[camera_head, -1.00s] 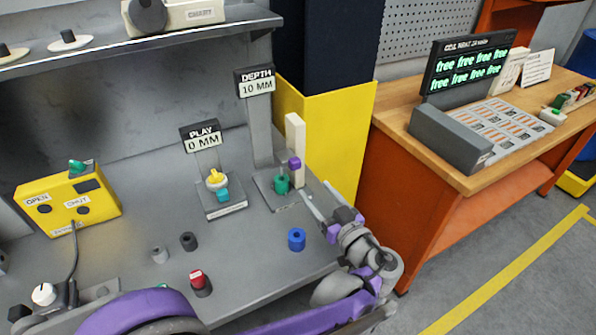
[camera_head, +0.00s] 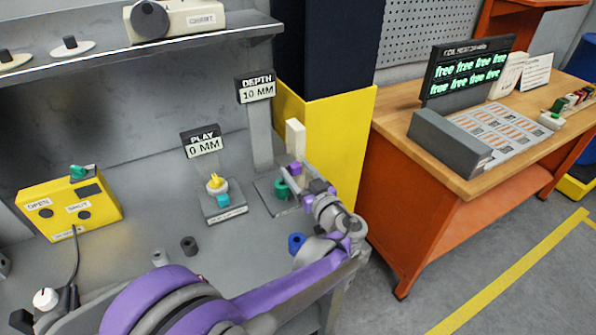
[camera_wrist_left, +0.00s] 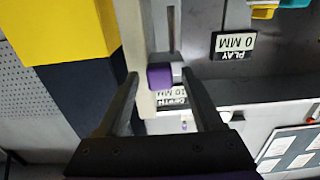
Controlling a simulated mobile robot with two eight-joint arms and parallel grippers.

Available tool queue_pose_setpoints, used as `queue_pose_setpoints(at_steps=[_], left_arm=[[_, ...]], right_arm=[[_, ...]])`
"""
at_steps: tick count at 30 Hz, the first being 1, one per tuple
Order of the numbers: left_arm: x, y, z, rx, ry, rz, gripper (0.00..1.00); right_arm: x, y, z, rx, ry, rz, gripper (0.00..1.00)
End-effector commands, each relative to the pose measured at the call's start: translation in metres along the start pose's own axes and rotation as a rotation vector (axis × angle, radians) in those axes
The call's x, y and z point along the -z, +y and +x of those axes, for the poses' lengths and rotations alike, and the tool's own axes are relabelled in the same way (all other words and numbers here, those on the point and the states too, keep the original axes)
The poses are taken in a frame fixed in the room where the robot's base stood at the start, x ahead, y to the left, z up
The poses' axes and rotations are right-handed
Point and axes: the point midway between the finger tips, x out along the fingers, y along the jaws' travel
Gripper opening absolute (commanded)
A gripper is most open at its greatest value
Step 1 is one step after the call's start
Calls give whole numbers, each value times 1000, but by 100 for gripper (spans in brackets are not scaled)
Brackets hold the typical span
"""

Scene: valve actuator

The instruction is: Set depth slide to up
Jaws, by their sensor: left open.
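The depth slide's purple knob (camera_head: 296,168) sits low on a white upright post (camera_head: 295,137) at the right end of the grey bench. The DEPTH sign (camera_head: 256,88) beside it reads 10 MM. My left gripper (camera_head: 293,187) is open, with its fingertips close to the knob. In the left wrist view the purple knob (camera_wrist_left: 160,76) shows between the tips of my two open fingers (camera_wrist_left: 159,75). I cannot tell whether either finger touches it. My right gripper is not in view.
A green cylinder (camera_head: 281,189) stands just left of my gripper. The PLAY unit (camera_head: 222,201) with a yellow knob is further left. A blue ring (camera_head: 296,243) is partly hidden by my arm. A yellow pillar (camera_head: 340,140) rises close behind the slide.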

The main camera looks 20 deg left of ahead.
Motion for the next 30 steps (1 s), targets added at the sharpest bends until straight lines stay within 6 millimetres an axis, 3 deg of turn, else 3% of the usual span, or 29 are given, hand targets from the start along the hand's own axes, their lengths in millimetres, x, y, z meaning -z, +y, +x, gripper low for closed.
queue_pose_setpoints(at_steps=[3,14,30], left_arm=[[0,0,0,0,0,0,66],[0,0,-1,0,0,0,1],[0,0,-1,0,-1,0,0]], right_arm=[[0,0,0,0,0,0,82],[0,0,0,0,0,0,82],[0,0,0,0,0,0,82]])
